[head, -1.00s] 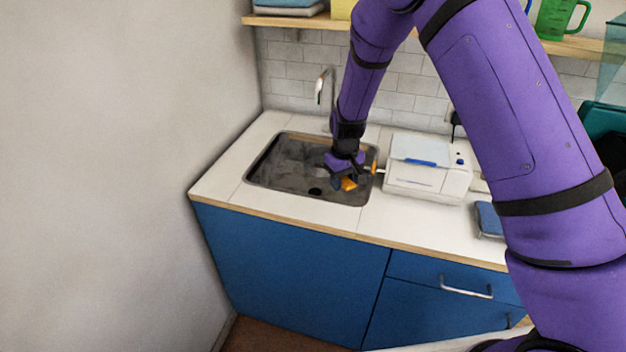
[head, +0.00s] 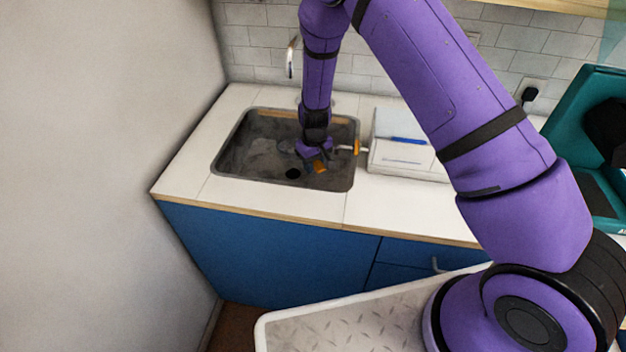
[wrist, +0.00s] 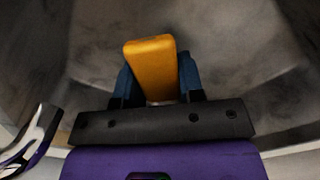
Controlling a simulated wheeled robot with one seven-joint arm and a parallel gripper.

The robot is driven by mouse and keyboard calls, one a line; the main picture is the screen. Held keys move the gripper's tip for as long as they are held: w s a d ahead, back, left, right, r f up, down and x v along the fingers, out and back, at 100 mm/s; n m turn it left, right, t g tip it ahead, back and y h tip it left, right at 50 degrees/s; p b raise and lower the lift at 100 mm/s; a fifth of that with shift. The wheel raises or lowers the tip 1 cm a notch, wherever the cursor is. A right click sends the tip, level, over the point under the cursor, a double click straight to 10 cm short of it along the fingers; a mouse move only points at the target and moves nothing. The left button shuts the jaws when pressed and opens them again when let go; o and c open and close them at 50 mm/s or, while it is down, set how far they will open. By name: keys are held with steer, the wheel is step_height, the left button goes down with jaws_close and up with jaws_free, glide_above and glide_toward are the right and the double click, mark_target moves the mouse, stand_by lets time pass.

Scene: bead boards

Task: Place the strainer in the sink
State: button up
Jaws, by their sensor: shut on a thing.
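The sink (head: 232,160) is a dark grey basin set in the white counter, with a round drain hole. My gripper (wrist: 160,85) reaches down into the basin, right of the drain. Its blue fingers are shut on an orange block-like part, which I take to be the strainer's handle (wrist: 152,62). The orange part also shows in the head view (head: 320,167), low inside the basin. The rest of the strainer cannot be made out, and I cannot tell whether it touches the sink floor.
A faucet (head: 291,60) stands behind the sink. A white box with a blue bar (head: 398,160) sits right of the sink, with a small orange-and-white piece (head: 357,147) between them. A wall (head: 90,150) is close on the left. The counter before the sink is clear.

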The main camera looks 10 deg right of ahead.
steer(key=shift+f, duration=3.9)
steer(key=o, duration=1)
